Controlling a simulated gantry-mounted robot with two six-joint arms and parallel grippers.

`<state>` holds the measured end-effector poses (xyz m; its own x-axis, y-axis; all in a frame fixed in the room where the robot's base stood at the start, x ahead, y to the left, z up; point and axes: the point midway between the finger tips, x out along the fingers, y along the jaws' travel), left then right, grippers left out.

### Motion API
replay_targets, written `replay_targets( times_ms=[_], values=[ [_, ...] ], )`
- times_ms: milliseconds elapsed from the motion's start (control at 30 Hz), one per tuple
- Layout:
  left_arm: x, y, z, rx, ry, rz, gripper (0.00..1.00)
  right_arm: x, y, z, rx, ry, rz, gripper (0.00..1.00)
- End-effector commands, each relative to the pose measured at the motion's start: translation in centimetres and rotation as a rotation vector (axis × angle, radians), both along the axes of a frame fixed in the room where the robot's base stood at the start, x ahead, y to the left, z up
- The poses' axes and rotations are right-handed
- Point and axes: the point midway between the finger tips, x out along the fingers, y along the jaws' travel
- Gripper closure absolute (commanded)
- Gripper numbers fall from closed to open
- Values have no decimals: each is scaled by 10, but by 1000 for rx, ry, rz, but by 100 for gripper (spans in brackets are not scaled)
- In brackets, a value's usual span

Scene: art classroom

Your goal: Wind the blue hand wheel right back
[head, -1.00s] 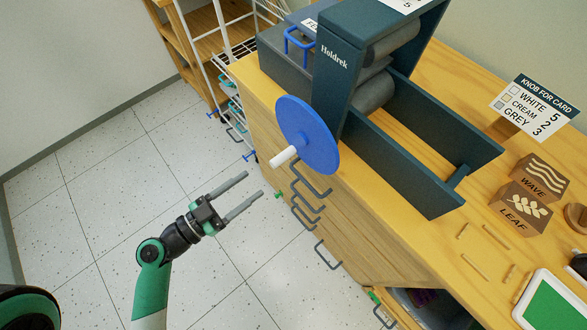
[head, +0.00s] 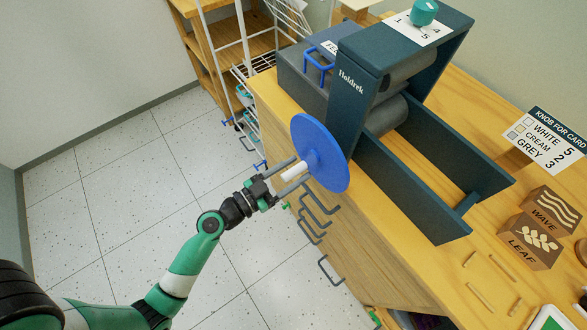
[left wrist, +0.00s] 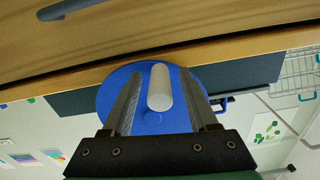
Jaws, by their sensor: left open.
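The blue hand wheel (head: 322,150) is a disc on the near side of the dark press (head: 350,105) marked Holdrek. A white handle peg (head: 291,173) sticks out from its face. My left gripper (head: 290,175) is at the peg, its two fingers apart on either side of it. In the left wrist view, the white peg (left wrist: 160,88) stands between the open fingers (left wrist: 160,105), with visible gaps to both, and the blue disc (left wrist: 120,95) lies behind. The right gripper is not in view.
A teal knob (head: 423,12) sits on top of the press by a numbered label. A card sign (head: 546,140) and wooden stamp blocks (head: 530,240) are on the wooden cabinet top to the right. Drawer handles (head: 318,205) stick out below the wheel.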

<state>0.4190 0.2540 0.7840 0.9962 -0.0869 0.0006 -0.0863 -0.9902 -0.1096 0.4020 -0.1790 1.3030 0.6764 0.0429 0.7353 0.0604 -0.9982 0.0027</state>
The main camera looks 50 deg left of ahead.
Motion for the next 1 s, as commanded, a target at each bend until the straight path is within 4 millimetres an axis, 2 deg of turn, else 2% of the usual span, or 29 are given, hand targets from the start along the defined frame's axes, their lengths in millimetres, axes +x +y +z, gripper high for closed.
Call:
replay_targets(
  times_ms=[200, 533, 1000],
  values=[
    [0, 0, 0, -1, 0, 0, 41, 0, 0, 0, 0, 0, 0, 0],
    [0, 0, 0, -1, 0, 0, 100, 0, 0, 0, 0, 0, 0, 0],
    [0, 0, 0, -1, 0, 0, 100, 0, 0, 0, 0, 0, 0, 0]
  ],
)
